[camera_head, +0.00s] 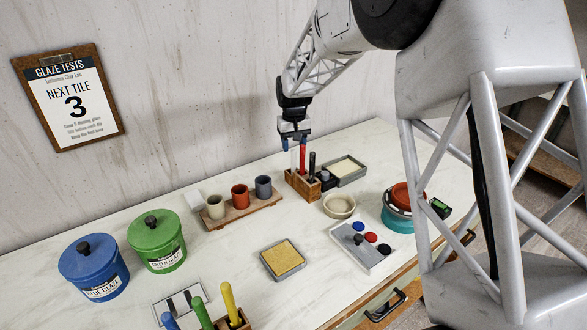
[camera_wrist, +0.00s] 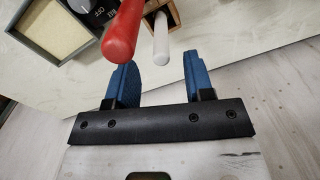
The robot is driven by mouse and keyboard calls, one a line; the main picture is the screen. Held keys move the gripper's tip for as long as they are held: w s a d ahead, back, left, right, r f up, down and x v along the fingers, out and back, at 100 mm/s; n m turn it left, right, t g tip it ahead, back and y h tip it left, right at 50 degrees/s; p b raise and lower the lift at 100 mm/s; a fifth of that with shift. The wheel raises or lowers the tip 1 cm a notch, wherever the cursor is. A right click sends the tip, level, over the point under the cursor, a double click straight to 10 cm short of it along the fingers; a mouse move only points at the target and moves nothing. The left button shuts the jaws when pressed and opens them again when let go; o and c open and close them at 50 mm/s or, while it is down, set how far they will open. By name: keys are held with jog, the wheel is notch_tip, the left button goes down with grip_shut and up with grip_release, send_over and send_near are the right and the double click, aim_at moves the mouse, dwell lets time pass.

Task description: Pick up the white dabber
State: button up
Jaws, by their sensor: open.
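The white dabber (camera_wrist: 161,42) stands in a wooden holder (camera_head: 303,186) with a red dabber (camera_head: 303,156) and a black one (camera_head: 312,161). In the wrist view its handle end shows between the tips of my blue fingers, with space on both sides. My gripper (camera_wrist: 160,66) is open and empty, above the holder. The red dabber (camera_wrist: 122,30) is close by the left finger; I cannot tell if they touch. In the head view my gripper (camera_head: 294,146) is right over the dabbers, and the white one is a thin pale strip.
A grey tray (camera_head: 361,174) and a dark knob unit (camera_head: 328,181) stand just right of the holder. A wooden board with several cups (camera_head: 240,197) is to its left. A cream bowl (camera_head: 339,206) is in front. Bare tabletop lies around the yellow sponge tray (camera_head: 282,260).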

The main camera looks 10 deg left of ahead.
aim_at(294, 150)
jog(key=shift+s+f, duration=0.1)
jog(key=shift+f, duration=1.9)
jog(key=shift+c, duration=0.3)
grip_shut()
